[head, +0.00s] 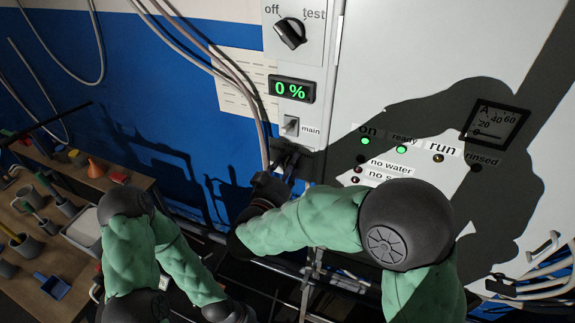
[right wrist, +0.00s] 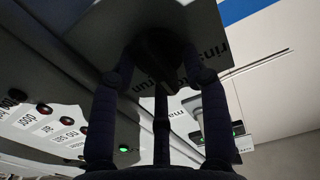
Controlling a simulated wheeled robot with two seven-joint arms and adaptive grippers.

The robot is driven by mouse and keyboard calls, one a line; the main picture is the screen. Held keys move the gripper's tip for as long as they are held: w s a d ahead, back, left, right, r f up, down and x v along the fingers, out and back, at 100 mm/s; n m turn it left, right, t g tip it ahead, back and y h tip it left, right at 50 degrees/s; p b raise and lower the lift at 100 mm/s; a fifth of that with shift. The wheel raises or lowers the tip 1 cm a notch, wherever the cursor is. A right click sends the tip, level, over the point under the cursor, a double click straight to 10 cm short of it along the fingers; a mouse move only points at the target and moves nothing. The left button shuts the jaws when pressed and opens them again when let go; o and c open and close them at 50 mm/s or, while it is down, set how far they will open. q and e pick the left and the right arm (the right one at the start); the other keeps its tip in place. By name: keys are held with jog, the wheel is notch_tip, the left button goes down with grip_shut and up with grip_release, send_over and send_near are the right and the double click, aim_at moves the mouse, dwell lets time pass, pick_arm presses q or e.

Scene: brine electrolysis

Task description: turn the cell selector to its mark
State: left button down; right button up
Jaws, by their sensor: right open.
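In the right wrist view, a dark round selector knob (right wrist: 160,45) sits on a grey plate with partly seen lettering beside it, including what reads as "rins" and "run". My right gripper (right wrist: 160,60) is open, its dark fingers spread around the knob. I cannot tell whether they touch it, and the knob's pointer and mark are in shadow. In the head view my right gripper (head: 290,158) is at the panel just below the main switch (head: 291,126), and my wrist hides the knob there. My left arm shows at lower left, but its gripper is out of frame.
Above are an off/test knob (head: 291,33) and a display (head: 292,89) reading 0 %. To the right are lit green "on" (head: 365,141) and "ready" (head: 401,149) lamps and a gauge (head: 495,124). Cables hang left of the panel. A cluttered bench (head: 40,285) stands at left.

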grip_shut()
jog(key=shift+f+m+b, duration=0.15)
jog(key=shift+m+b, duration=0.35)
jog(key=shift+b, duration=0.3)
jog(key=shift+s+d+f+m+b, duration=0.1)
jog(key=shift+m+b, duration=1.45)
jog(key=shift+b, duration=0.6)
jog(key=shift+d+f+m+b, duration=0.1)
jog(key=shift+m+b, duration=1.4)
jog(key=shift+b, duration=0.65)
jog(key=shift+s+d+f+m+b, duration=0.1)
jog(key=shift+m+b, duration=1.45)
jog(key=shift+b, duration=0.6)
jog(key=shift+r, duration=0.1)
